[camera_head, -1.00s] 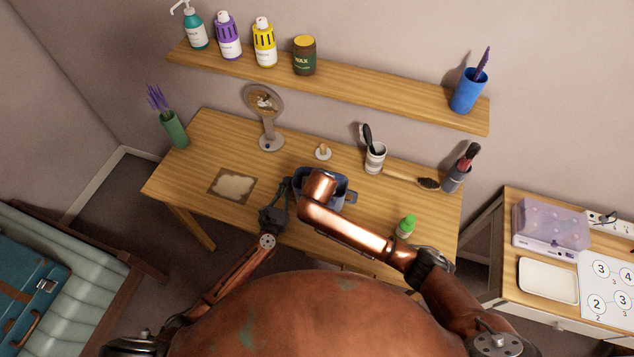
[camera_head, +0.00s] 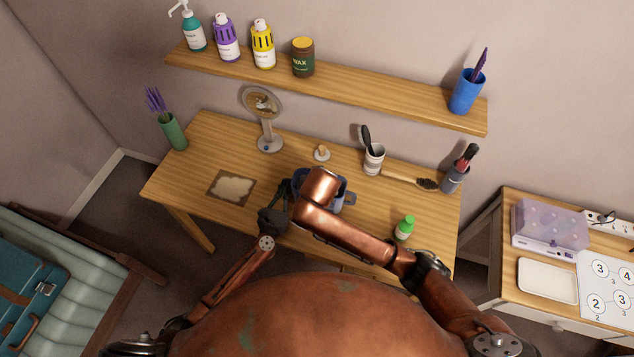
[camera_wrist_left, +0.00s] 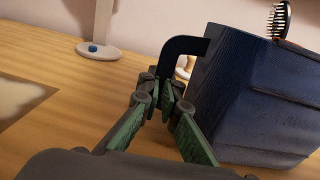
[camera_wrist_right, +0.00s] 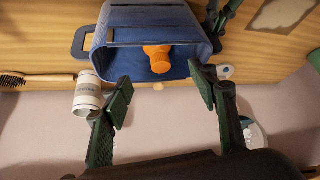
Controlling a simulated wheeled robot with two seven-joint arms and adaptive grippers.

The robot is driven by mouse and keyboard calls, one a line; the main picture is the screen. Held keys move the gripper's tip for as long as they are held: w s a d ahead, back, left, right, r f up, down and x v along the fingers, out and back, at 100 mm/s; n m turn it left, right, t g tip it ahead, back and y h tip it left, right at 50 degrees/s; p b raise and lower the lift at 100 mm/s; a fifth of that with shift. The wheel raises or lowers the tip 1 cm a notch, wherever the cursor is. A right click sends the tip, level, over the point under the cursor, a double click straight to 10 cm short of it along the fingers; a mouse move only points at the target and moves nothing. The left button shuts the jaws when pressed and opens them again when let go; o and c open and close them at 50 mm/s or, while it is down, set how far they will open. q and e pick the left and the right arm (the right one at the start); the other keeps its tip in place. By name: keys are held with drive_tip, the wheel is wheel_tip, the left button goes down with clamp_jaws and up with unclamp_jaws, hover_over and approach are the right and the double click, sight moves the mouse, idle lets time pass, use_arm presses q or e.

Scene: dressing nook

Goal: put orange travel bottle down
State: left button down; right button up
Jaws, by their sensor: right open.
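The orange travel bottle (camera_wrist_right: 158,60) is inside the dark blue two-handled bin (camera_wrist_right: 125,35) in the right wrist view. I cannot tell whether it touches the bin floor. My right gripper (camera_wrist_right: 160,90) is open, its fingers apart at the bin's near rim, with the bottle showing between them and not held. In the head view my right arm hides the bottle and most of the bin (camera_head: 350,198), which is on the wooden table. My left gripper (camera_wrist_left: 165,95) is closed around the bin's dark side handle (camera_wrist_left: 184,45); it also shows in the head view (camera_head: 288,197).
The table (camera_head: 210,150) also holds a mirror (camera_head: 264,108), a white cup with a brush (camera_head: 374,160), a dark cup (camera_head: 453,180), a green-capped bottle (camera_head: 404,230) and a plant vase (camera_head: 173,132). A shelf (camera_head: 370,90) with bottles is above. The table's left part is fairly clear.

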drive_tip(key=shift+v, duration=1.35)
use_arm(q)
drive_tip(key=c, duration=2.1)
unclamp_jaws()
drive_tip(key=v, duration=1.2)
drive_tip(key=shift+r, duration=0.1)
drive_tip(key=shift+d, duration=0.1)
use_arm(e)
drive_tip(key=shift+f, duration=0.1)
